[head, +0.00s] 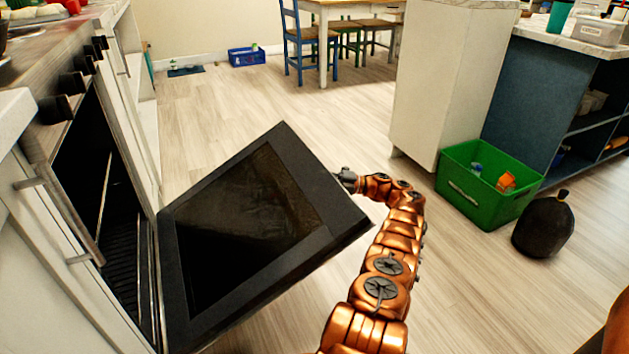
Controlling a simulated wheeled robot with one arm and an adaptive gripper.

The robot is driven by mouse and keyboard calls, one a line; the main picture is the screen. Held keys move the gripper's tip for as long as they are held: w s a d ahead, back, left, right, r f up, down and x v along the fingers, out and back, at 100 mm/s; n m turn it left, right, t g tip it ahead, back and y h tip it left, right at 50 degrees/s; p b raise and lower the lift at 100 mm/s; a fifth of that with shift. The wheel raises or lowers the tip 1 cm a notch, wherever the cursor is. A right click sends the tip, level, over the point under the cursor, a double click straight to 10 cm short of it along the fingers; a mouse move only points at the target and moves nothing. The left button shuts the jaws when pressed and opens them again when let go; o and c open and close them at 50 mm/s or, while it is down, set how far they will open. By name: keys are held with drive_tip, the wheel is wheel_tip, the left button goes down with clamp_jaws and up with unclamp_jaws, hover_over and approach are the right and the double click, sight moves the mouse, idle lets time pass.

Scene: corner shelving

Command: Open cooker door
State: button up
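The cooker (70,100) stands at the left with black knobs along its top front. Its door (250,215) is black with a dark glass pane and hangs open, swung far down and tilted out from the oven. The oven cavity (95,185) shows dark, with a rack inside. My gripper (340,180) is at the right edge of the door, at the end of my copper-coloured arm. Its fingers are mostly hidden behind the door edge, so I cannot tell whether they are open, shut or touching the door.
A green crate (470,200) with items in it and a black bag (545,225) stand on the floor at the right, beside a white-sided counter (450,80). A table with chairs (300,45) and a blue crate (246,56) are at the back. The middle floor is clear.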

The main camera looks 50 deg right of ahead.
drive_tip(key=shift+o, duration=1.3)
drive_tip(key=shift+d, duration=0.1)
drive_tip(key=shift+w, duration=0.1)
drive_tip(key=shift+r, duration=0.15)
